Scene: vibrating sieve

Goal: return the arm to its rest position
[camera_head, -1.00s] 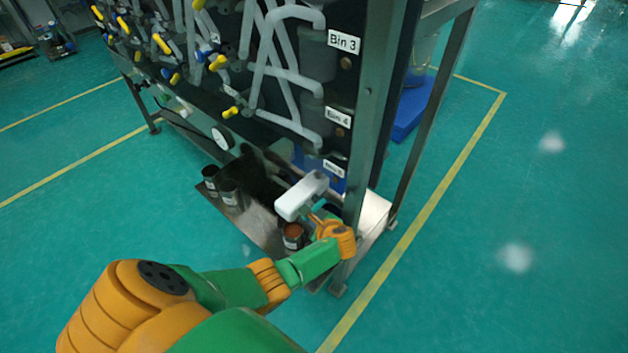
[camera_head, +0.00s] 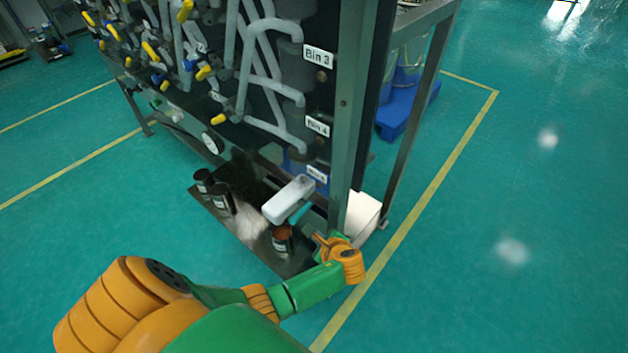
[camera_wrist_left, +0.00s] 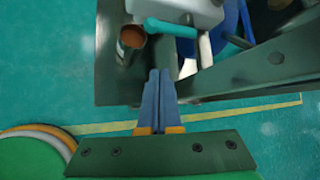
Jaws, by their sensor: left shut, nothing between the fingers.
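My left arm comes in from the lower left in the head view, and its gripper (camera_head: 322,241) is at the front corner of the sieve stand, to the right of a jar (camera_head: 281,240) with a brown top. In the left wrist view the two blue-grey fingers (camera_wrist_left: 158,88) are shut together and empty. The jar also shows there (camera_wrist_left: 131,40), left of the fingertips. A white block-like part (camera_head: 290,199) with a teal rod (camera_head: 299,214) is above and left of the gripper. My right gripper is in neither view.
The sieve stand's dark corner post (camera_head: 352,120) rises close behind the gripper. Two dark jars (camera_head: 221,199) stand further left on the low shelf. A white box (camera_head: 362,213) lies behind the post. The green floor to the right is open, with a yellow line (camera_head: 420,214).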

